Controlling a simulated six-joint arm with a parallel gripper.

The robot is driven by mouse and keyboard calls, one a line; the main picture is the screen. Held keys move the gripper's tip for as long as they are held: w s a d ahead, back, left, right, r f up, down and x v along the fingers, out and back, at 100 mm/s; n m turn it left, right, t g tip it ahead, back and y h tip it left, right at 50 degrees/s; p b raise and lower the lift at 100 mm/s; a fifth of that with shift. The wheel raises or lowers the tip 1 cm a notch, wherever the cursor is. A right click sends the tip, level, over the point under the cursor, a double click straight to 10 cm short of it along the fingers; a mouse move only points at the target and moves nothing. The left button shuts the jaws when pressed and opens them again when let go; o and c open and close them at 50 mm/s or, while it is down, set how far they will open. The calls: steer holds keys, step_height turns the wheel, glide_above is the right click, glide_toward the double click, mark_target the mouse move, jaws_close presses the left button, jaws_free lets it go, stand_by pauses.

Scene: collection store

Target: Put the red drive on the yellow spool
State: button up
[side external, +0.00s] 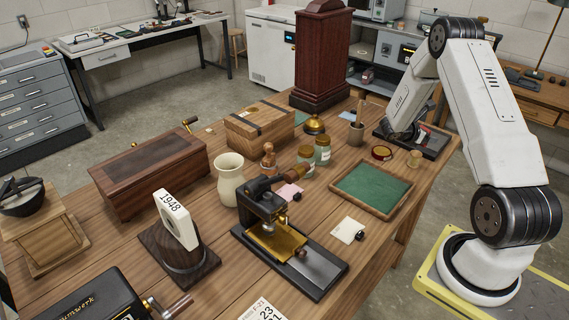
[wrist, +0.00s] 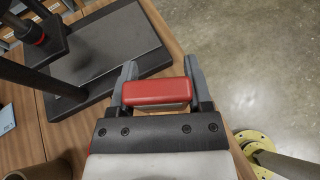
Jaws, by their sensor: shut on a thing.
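My gripper (wrist: 158,88) is shut on the red drive (wrist: 155,93), a small red block with a pale lower side, lying crosswise between the two grey fingers. In the side external view my gripper is at the far right end of the wooden table, over a dark stand's base, and a bit of red shows there. I cannot make out a plainly yellow spool in either view. A small tan piece (side external: 414,158), too small to identify, stands by the front edge of that dark base.
The dark stand (wrist: 112,48) with a post is left of my gripper in the wrist view. The table edge is close on the right.

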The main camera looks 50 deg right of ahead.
mark_target(418, 153)
steer(key=shift+w+d+f, duration=0.2)
steer(key=shift+f, duration=1.6)
steer(key=shift+f, duration=0.15)
steer(key=o, duration=1.3)
steer(key=shift+w+a+r, duration=0.2)
steer(key=shift+a+r, duration=0.15)
steer(key=shift+a, duration=0.1)
steer(key=v, duration=1.1)
